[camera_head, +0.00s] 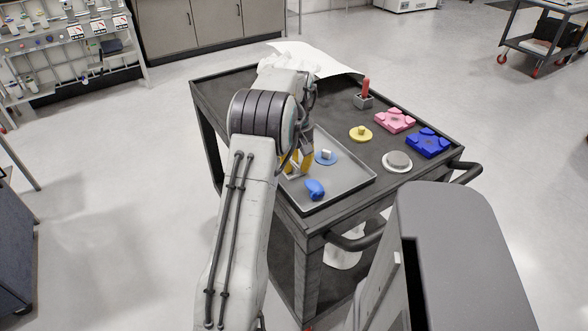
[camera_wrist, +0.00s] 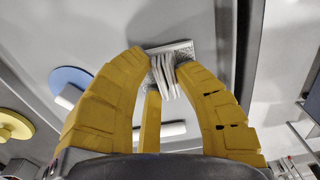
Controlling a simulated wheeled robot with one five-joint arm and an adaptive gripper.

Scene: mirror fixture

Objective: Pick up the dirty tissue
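A pale, folded piece (camera_wrist: 165,77), which looks like the tissue, sits on a speckled grey patch in the wrist view. My gripper (camera_wrist: 163,62) has yellow fingers curved in on both sides of it, with the tips close to its edges. Whether they touch or squeeze it is not clear. A third yellow finger shows lower down. In the head view my gripper (camera_head: 294,165) is low over the left part of the grey tray (camera_head: 345,186), and my arm hides much of that area.
The tray also holds a blue disc with a white knob (camera_head: 326,157) and a blue lump (camera_head: 314,189). To its right on the dark cart (camera_head: 405,122) are a yellow disc (camera_head: 360,134), a white-rimmed grey disc (camera_head: 397,161), pink (camera_head: 395,120) and blue (camera_head: 429,142) blocks, and a red-handled piece (camera_head: 365,92).

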